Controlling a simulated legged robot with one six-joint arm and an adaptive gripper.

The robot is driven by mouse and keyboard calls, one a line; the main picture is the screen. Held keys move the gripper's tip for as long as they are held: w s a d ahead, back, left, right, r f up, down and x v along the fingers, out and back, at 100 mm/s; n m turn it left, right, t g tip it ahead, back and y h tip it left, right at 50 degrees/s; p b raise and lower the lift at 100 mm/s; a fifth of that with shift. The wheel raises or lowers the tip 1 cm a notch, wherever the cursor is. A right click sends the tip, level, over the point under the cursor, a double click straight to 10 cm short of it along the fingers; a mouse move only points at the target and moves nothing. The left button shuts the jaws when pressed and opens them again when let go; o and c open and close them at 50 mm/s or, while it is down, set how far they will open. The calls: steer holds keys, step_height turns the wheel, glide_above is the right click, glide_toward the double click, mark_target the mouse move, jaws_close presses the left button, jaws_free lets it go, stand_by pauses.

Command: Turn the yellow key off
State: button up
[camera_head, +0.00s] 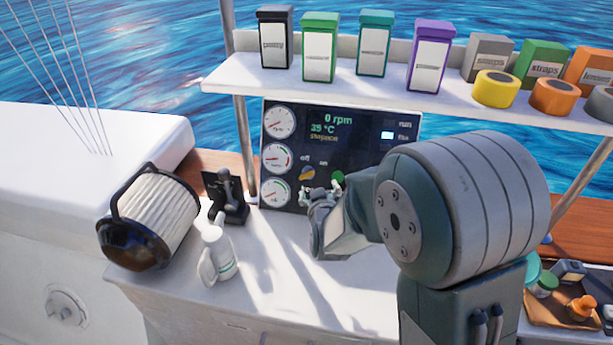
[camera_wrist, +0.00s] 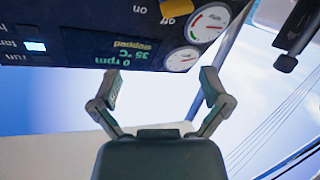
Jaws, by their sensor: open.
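The yellow key (camera_head: 307,173) is on the dark control panel (camera_head: 345,135), below the display and between the "off" and "on" labels. Which label it points to is hard to tell. In the wrist view, which is upside down, the key (camera_wrist: 174,7) shows at the top edge beside the word "off". My gripper (camera_head: 320,191) is in front of the panel's lower part, just below and right of the key. It is open and empty, and its two fingers (camera_wrist: 160,86) are spread apart, not on the key. The display reads 0 rpm, 35 °C and what looks like "stopped".
Round gauges (camera_head: 277,158) line the panel's left side, and a green button (camera_head: 337,178) is right of the key. A shelf (camera_head: 330,84) with boxes and tape rolls overhangs the panel.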

steer(key=n+t, duration=0.1)
steer(key=t, duration=0.1)
glide_toward(307, 176)
steer(key=f, duration=0.1)
steer(key=shift+n+t+h, duration=0.3)
steer(key=shift+t+h, duration=0.1)
steer(key=w, duration=0.7)
steer(key=w+a, duration=0.1)
steer(key=w, duration=0.3)
steer(key=shift+f, duration=0.3)
steer(key=c, duration=1.2)
